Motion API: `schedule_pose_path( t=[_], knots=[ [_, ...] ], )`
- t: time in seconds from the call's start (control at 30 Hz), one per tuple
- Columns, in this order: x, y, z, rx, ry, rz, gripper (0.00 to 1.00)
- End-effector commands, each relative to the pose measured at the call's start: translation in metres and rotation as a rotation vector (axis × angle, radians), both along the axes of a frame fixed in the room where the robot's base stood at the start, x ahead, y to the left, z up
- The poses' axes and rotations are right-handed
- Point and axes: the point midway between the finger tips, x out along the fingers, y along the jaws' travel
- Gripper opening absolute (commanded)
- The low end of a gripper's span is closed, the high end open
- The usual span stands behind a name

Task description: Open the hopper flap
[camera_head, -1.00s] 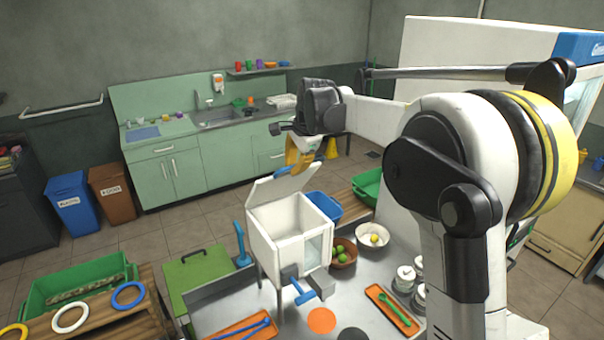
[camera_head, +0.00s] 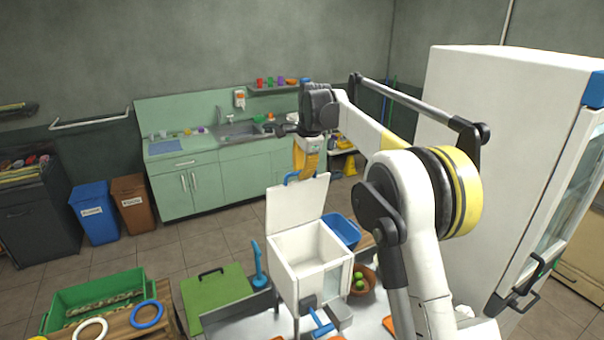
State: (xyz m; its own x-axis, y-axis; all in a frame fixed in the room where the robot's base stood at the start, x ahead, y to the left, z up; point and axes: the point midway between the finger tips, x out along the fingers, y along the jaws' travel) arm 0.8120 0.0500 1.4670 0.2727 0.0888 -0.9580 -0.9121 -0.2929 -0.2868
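The white press box (camera_head: 312,262) stands on thin legs on the metal table. Its hopper flap (camera_head: 298,205) is a white panel, raised and standing nearly upright along the box's far edge. The open top of the box shows its hollow inside. A blue handle (camera_head: 291,179) sits at the flap's upper edge.
A blue tub (camera_head: 342,232) and a brown bowl of green fruit (camera_head: 361,281) stand right of the press. A blue upright handle (camera_head: 258,262) and a green board (camera_head: 218,297) are to its left. A white fridge (camera_head: 500,150) stands at the right.

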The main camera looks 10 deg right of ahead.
Motion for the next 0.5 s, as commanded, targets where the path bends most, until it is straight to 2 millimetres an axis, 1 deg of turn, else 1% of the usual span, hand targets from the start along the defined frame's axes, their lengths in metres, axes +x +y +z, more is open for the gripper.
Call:
schedule_pose_path(
  t=[0.2, 0.23, 0.27, 0.3, 0.5],
  knots=[
    [-0.0001, 0.0004, 0.0003, 0.001, 0.000, 0.000, 0.00],
    [-0.0001, 0.0004, 0.0003, 0.001, 0.000, 0.000, 0.18],
    [-0.0001, 0.0004, 0.0003, 0.001, 0.000, 0.000, 0.27],
    [-0.0001, 0.0003, 0.0003, 0.001, 0.000, 0.000, 0.33],
    [-0.0001, 0.0001, 0.0002, 0.000, 0.000, 0.000, 0.33]
  ],
)
